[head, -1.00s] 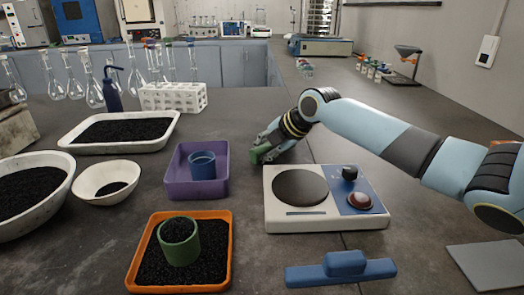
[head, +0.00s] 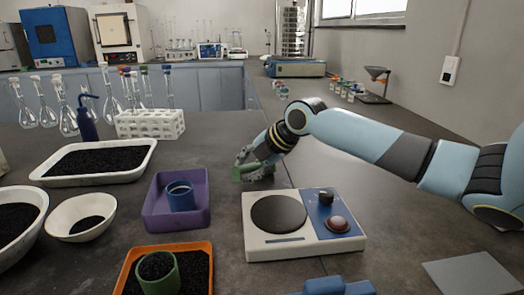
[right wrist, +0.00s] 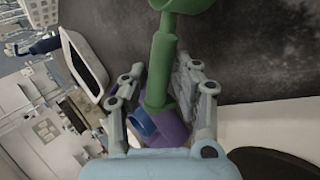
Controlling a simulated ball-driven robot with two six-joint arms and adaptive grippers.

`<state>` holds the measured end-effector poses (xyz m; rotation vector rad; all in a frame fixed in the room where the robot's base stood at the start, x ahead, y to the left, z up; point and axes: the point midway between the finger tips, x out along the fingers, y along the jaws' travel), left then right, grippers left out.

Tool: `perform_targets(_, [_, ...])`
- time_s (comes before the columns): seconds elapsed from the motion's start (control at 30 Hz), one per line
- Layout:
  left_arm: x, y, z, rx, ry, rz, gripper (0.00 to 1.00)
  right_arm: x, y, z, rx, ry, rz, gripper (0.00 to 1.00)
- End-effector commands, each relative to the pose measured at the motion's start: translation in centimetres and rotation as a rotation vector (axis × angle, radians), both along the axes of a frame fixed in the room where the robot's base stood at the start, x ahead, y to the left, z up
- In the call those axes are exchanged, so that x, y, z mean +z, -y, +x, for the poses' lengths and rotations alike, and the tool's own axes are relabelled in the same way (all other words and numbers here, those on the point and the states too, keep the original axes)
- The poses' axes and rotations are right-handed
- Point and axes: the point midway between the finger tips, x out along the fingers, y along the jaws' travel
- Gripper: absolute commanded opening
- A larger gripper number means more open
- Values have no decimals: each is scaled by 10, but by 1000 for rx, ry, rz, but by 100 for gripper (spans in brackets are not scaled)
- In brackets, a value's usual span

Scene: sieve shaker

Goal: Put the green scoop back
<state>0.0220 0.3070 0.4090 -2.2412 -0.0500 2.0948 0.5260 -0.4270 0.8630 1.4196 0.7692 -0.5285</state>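The green scoop (head: 252,173) is at my right gripper (head: 256,165), behind the balance-like white device and right of the purple tray. In the right wrist view, its handle (right wrist: 161,75) lies between the two fingers of the gripper (right wrist: 163,95), which appear closed on it from both sides. The scoop's cup (right wrist: 190,4) is cut off by the top edge there. Whether the scoop touches the bench is hard to tell. My left gripper is not in view.
The white device (head: 345,243) with a dark round plate stands in front. The purple tray (head: 154,214) holds a blue cup (head: 180,196). An orange tray (head: 205,250) holds black grains and a green cup (head: 160,276). The bench right of the gripper is clear.

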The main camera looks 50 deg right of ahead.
Motion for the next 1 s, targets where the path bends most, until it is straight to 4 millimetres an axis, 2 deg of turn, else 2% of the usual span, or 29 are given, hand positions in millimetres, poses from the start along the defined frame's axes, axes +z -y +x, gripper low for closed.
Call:
perform_targets(0.03, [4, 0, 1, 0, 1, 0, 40, 13, 3, -10, 5, 0, -10, 29])
perform_targets(0.2, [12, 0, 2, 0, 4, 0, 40, 41, 7, -35, 5, 0, -8, 29])
perform_targets(0.4, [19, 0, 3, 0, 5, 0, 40, 59, 10, -51, 2, 1, -4, 29])
perform_targets(1.0, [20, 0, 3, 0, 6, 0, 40, 63, 10, -55, 1, 3, 1, 29])
